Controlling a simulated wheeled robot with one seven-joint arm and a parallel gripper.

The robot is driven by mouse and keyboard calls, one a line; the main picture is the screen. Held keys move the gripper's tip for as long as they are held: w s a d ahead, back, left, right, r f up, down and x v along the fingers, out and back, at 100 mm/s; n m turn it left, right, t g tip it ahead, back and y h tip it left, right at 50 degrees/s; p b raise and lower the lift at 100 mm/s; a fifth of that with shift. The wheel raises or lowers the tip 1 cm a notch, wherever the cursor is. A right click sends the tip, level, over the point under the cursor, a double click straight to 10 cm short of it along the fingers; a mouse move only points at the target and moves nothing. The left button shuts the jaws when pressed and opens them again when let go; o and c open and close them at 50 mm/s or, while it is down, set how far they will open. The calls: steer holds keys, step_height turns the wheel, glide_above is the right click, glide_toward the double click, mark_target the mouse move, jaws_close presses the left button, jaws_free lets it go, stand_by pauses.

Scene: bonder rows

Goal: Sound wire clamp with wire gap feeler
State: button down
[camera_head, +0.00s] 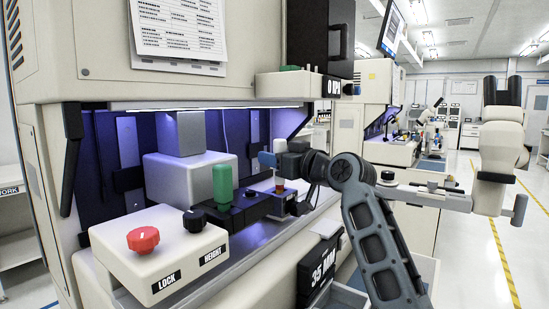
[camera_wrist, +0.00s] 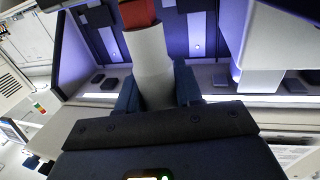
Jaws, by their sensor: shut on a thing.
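My gripper (camera_head: 276,162) has its blue fingers shut on a pale cylindrical tool with a red end (camera_wrist: 150,52), which I take to be the wire gap feeler. In the head view my gripper is at the front of the lit machine bay, right of the green cylinder (camera_head: 222,184). A small orange-red part (camera_head: 279,187) shows just below the fingers. A dark bar (camera_head: 252,208) runs below and left of my gripper; I cannot tell whether it is the wire clamp or whether the tool touches it. In the wrist view the tool's lower part is hidden by my gripper body.
A white control box with a red LOCK knob (camera_head: 143,239) and a black HEIGHT knob (camera_head: 195,220) stands at the front left. A white block (camera_head: 188,175) fills the bay behind. A "35 MM" sign (camera_head: 319,268) is below my arm. The aisle at right has open floor.

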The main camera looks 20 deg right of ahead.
steer(key=shift+f+b, duration=0.4)
steer(key=shift+f, duration=0.2)
steer(key=shift+r, duration=0.15)
stand_by(2.7)
step_height(320, 180, up, 6)
steer(key=p, duration=0.3)
steer(key=shift+r+p, duration=0.15)
steer(key=shift+p, duration=0.2)
stand_by(0.5)
stand_by(0.4)
